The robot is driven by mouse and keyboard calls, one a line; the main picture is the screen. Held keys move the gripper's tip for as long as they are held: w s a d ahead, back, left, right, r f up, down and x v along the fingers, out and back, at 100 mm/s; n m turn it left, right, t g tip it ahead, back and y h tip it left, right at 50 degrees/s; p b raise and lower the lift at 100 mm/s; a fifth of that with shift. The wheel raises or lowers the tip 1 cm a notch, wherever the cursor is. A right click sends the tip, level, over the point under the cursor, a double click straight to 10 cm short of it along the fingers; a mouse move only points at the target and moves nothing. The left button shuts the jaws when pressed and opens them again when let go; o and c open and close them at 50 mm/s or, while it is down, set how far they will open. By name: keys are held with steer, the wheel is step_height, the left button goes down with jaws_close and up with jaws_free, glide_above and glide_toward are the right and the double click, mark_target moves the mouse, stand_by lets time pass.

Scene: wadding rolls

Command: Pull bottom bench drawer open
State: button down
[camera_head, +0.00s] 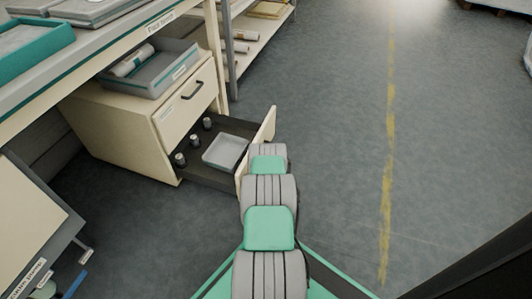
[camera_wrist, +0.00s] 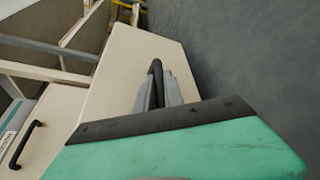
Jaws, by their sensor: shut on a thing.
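The bottom bench drawer (camera_head: 225,136) stands well open below the bench, pulled out to the right in the head view. Its cream front panel (camera_wrist: 140,62) fills the middle of the wrist view. A dark handle (camera_wrist: 157,68) stands out from that panel. My gripper (camera_wrist: 158,92) is shut on this handle, with its grey fingers on either side of it. In the head view my arm covers the gripper and the handle.
The upper drawer (camera_head: 185,100) is shut, its dark handle also showing in the wrist view (camera_wrist: 26,144). A grey bin (camera_head: 150,75) with a roll sits on the cabinet. Shelving (camera_head: 232,50) stands behind the open drawer. The floor (camera_head: 335,120) to the right is clear.

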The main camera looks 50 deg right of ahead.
steer(key=c, duration=1.7)
jaws_free()
steer(key=shift+s+f, duration=0.15)
steer(key=shift+f, duration=0.05)
steer(key=shift+r, duration=0.15)
steer(key=p+v, duration=0.4)
steer(key=v, duration=0.3)
steer(key=shift+s+a, duration=0.25)
steer(key=shift+a, duration=0.05)
